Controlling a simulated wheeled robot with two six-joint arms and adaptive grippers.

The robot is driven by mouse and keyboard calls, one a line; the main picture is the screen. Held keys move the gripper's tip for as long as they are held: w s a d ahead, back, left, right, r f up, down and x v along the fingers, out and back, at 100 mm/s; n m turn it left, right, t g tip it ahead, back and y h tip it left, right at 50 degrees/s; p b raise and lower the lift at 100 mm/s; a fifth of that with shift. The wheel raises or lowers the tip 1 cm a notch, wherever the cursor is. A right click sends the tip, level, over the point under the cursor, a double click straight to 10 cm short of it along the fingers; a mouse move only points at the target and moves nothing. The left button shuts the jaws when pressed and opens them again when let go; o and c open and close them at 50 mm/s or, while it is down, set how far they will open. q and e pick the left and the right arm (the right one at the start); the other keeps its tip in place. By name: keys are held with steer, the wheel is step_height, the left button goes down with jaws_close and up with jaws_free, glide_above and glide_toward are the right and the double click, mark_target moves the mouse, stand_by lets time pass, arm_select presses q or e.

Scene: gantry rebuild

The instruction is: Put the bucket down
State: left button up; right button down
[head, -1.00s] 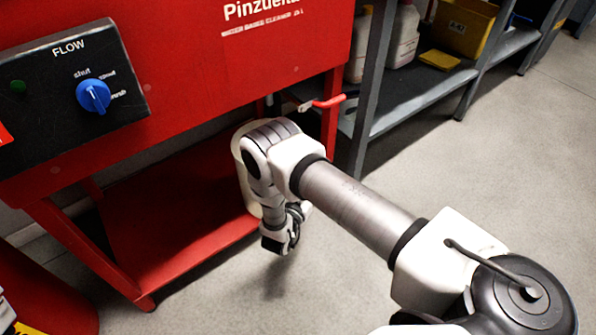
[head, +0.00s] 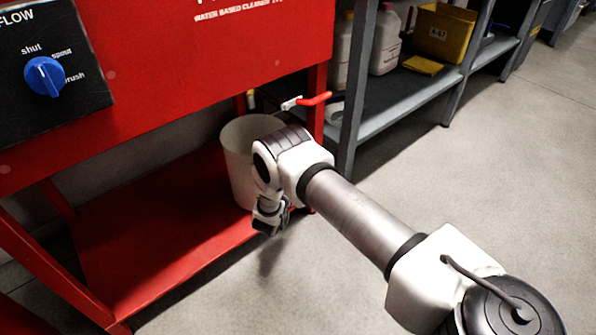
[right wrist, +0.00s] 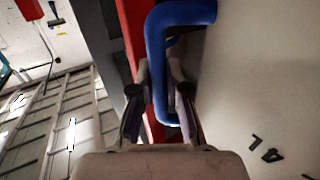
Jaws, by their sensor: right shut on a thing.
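The bucket (head: 238,150) is pale cream and stands upright behind my right wrist in the head view, at the right end of the red lower shelf (head: 150,250). My arm hides part of it, and I cannot tell whether its base touches the shelf. My right gripper (head: 270,215) points down at the bucket's near side. In the right wrist view the blue handle (right wrist: 157,50) runs between the fingers of my right gripper (right wrist: 160,85), which is shut on it. The bucket's pale wall (right wrist: 255,80) with dark marks fills the right side. My left gripper is out of view.
A red washer cabinet (head: 200,75) with a blue flow knob (head: 45,76) stands above the shelf. A red-handled valve (head: 315,99) is close above the bucket. A grey rack (head: 400,105) with jugs and a yellow bin (head: 443,31) is to the right. The floor (head: 480,170) is clear.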

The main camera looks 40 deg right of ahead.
steer(key=c, duration=1.2)
jaws_free()
steer(key=shift+f, duration=0.1)
steer(key=shift+o, duration=0.2)
steer(key=p+v, duration=0.5)
steer(key=v, duration=0.7)
steer(key=s+a+f+n+g+y, duration=0.2)
steer(key=s+f+n+y, duration=0.2)
steer(key=s+y, duration=0.3)
steer(key=s+a+f+n+g+y, duration=0.15)
steer(key=s+f+n+y, duration=0.3)
steer(key=s, duration=0.45)
steer(key=s+a+r+n+g+y, duration=0.1)
steer(key=s+a+r+g+y, duration=0.1)
steer(key=s, duration=0.6)
steer(key=s+a+r+n+g+y, duration=0.2)
steer(key=s+a+g, duration=0.1)
steer(key=s, duration=0.5)
steer(key=shift+s+r+g, duration=0.2)
steer(key=shift+s+g, duration=0.05)
steer(key=shift+g, duration=0.1)
